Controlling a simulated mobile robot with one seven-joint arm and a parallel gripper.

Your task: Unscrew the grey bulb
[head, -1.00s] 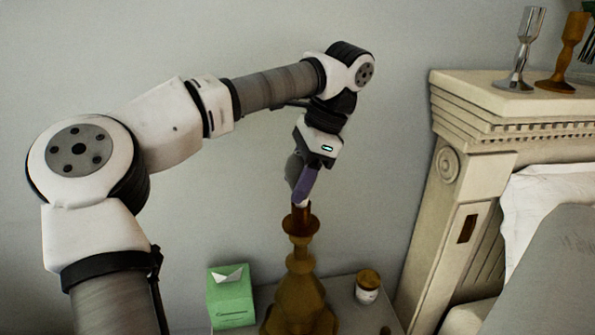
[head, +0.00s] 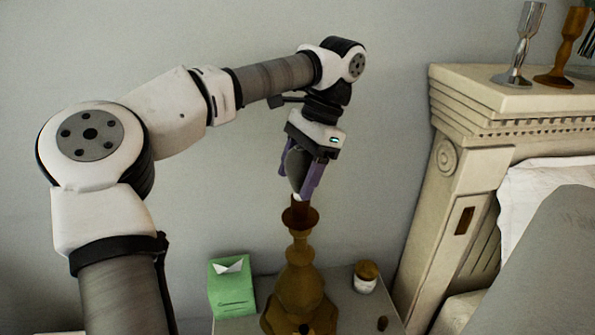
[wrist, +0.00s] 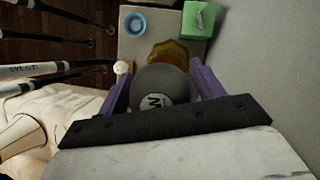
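The grey bulb (head: 297,166) is upright at the top of the brown lamp (head: 299,285), its pale lower end just at the lamp's dark socket tube. How deep it sits in the socket is unclear. In the wrist view the bulb (wrist: 162,82) shows a white mark and hides most of the lamp base (wrist: 170,50). My gripper (head: 303,185) reaches down from above, with its purple fingers (wrist: 160,72) on either side of the bulb. The fingers look spread wider than the bulb, with slim gaps beside it.
The nightstand (head: 345,310) under the lamp bears a green tissue box (head: 231,288), a small jar (head: 365,278) and, in the wrist view, a blue dish (wrist: 135,23). The headboard (head: 445,190), with candlesticks (head: 520,50) on top, stands to the right. The wall is close behind.

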